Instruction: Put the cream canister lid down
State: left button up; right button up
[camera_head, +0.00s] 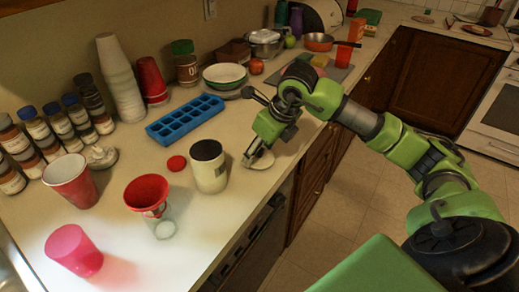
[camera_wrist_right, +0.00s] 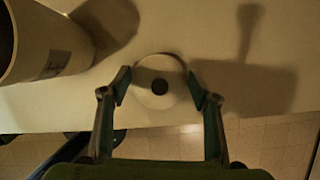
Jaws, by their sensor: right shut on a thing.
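The cream canister lid (camera_head: 263,161) is a pale disc at the counter's front edge, right of the canister. In the wrist view the lid (camera_wrist_right: 160,103) is round with a dark knob at its centre. My right gripper (camera_head: 250,157) is shut on the lid, with one fingertip on each side of it in the wrist view (camera_wrist_right: 160,82). The lid is at or just above the counter; I cannot tell if it touches. The cream canister (camera_head: 210,176) stands upright and open, with a dark inside; it also shows in the wrist view (camera_wrist_right: 50,45). My left gripper is out of view.
A red disc (camera_head: 176,163) lies left of the canister. A blue ice tray (camera_head: 186,119) lies behind. The counter edge is close to the lid.

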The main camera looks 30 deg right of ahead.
jog(key=o, duration=0.9)
jog(key=shift+o, duration=0.2)
jog(key=shift+r, duration=0.15)
jog(key=b+v, duration=0.1)
jog(key=v, duration=1.1)
